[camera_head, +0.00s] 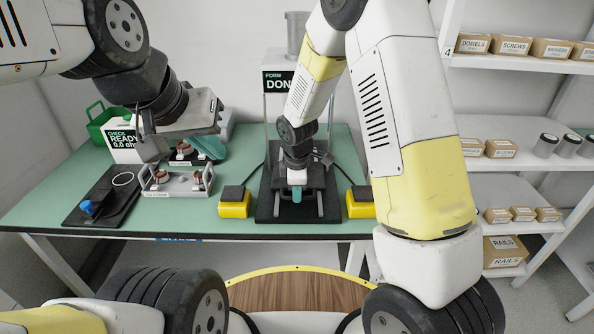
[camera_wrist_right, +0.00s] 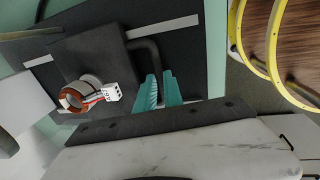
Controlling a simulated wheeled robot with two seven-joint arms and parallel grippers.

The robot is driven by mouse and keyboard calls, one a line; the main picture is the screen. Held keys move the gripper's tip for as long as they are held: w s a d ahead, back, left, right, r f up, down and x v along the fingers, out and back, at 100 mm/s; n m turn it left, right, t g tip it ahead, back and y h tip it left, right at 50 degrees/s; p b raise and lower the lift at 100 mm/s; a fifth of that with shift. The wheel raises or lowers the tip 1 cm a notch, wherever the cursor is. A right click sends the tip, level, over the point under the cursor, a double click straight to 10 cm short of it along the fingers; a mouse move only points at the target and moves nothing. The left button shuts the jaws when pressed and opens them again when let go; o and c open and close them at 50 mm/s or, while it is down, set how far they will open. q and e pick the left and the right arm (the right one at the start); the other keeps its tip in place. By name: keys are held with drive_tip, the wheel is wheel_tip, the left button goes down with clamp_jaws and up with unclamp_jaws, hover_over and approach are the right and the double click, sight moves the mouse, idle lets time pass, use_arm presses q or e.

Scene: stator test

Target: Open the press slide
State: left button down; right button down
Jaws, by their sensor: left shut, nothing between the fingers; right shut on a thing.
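The press (camera_head: 292,82), labelled "FORM DON…" with the rest hidden, stands at the middle back of the bench. Its dark slide (camera_wrist_right: 95,55) shows in the right wrist view, with a stator (camera_wrist_right: 78,95) of copper windings and a white connector on it. A dark bent bar handle (camera_wrist_right: 150,52) sticks out from the slide. My right gripper (camera_wrist_right: 158,90) has its teal fingers shut on this handle; it also shows at the press front in the head view (camera_head: 297,194). My left gripper (camera_head: 208,148) is shut and empty above the left side of the bench, away from the press.
Yellow button boxes stand left (camera_head: 234,204) and right (camera_head: 360,204) of the press. A grey tray (camera_head: 178,190) with stators lies below my left gripper. The tester (camera_head: 122,143) reads "CHECK READY 0.0 ohm". A black pad (camera_head: 108,200) holds a blue knob. Shelves (camera_head: 520,125) stand at right.

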drive_tip(key=s, duration=0.7)
drive_tip(key=shift+s, duration=0.3)
drive_tip(key=c, duration=1.5)
unclamp_jaws()
drive_tip(key=shift+s+r, duration=0.25)
drive_tip(key=shift+r, duration=1.05)
drive_tip(key=shift+s+r, duration=0.2)
drive_tip(key=shift+r, duration=1.05)
drive_tip(key=shift+s+r, duration=0.25)
drive_tip(key=shift+r, duration=1.05)
drive_tip(key=shift+d+r, duration=0.1)
drive_tip(key=s+d+r+m+t, duration=0.1)
drive_tip(key=s+d+r+m, duration=0.3)
drive_tip(key=r+m, duration=0.2)
drive_tip(key=s+d+r+m+t+y, duration=0.1)
drive_tip(key=s+d+r+m, duration=0.4)
drive_tip(key=r, duration=0.3)
drive_tip(key=s+d+r+m+t+y, duration=0.1)
drive_tip(key=s+d+r+m+t, duration=0.1)
drive_tip(key=s+d+r+m, duration=0.2)
drive_tip(key=shift+s+d+r+m, duration=0.2)
drive_tip(key=shift+d+r+m, duration=0.1)
drive_tip(key=shift+r+m, duration=0.4)
drive_tip(key=shift+s+d+r+m, duration=0.15)
drive_tip(key=shift+d+r+m, duration=0.15)
drive_tip(key=shift+r+m, duration=0.4)
